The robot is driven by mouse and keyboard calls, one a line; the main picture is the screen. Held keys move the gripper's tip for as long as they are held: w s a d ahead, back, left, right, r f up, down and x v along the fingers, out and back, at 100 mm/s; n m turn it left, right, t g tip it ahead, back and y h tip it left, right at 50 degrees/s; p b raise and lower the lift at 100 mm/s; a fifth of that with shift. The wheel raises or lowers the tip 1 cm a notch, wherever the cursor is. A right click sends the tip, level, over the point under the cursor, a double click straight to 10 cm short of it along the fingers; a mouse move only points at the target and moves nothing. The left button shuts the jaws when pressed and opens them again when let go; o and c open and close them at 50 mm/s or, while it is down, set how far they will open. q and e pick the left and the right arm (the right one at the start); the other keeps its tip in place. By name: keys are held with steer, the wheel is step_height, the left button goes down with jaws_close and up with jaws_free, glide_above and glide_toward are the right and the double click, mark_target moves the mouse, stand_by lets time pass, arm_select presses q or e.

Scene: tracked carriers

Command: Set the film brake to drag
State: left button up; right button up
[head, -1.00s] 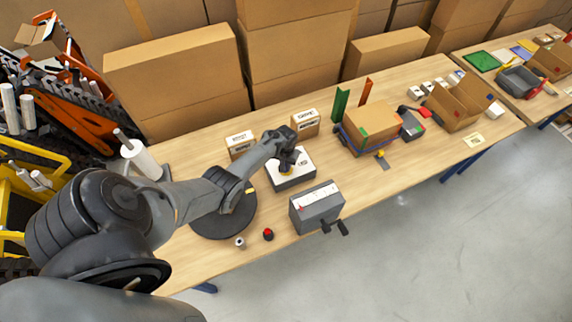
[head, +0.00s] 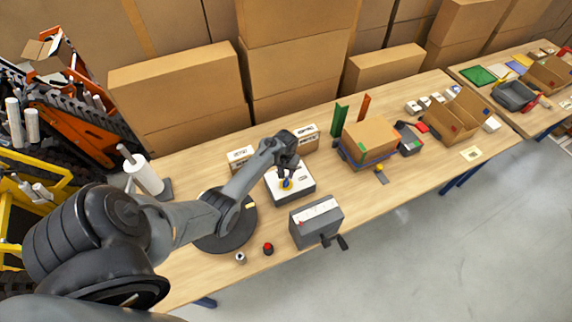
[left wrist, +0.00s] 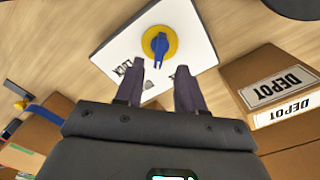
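The film brake appears to be the grey box with a white top plate (head: 301,186) on the table. On the plate are a yellow disc (left wrist: 148,38) and a blue pointer knob (left wrist: 160,45). In the left wrist view the pointer's end points down the picture, toward my gripper. A dark label by it seems to read LOCK, partly covered by a finger. My left gripper (left wrist: 158,70) is open and empty, its two fingers apart just short of the knob. In the head view the left gripper (head: 286,166) hangs over the plate's back part. My right gripper is not in view.
Two DEPOT cartons (head: 241,156) stand behind the plate. A grey crank box (head: 316,222) stands in front, with a red button (head: 268,248) beside it. A black round turntable (head: 240,232) is to the left. A strapped carton (head: 371,142) stands to the right.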

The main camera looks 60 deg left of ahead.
mark_target(286, 179)
arm_select(q)
steer(key=shift+r, duration=2.2)
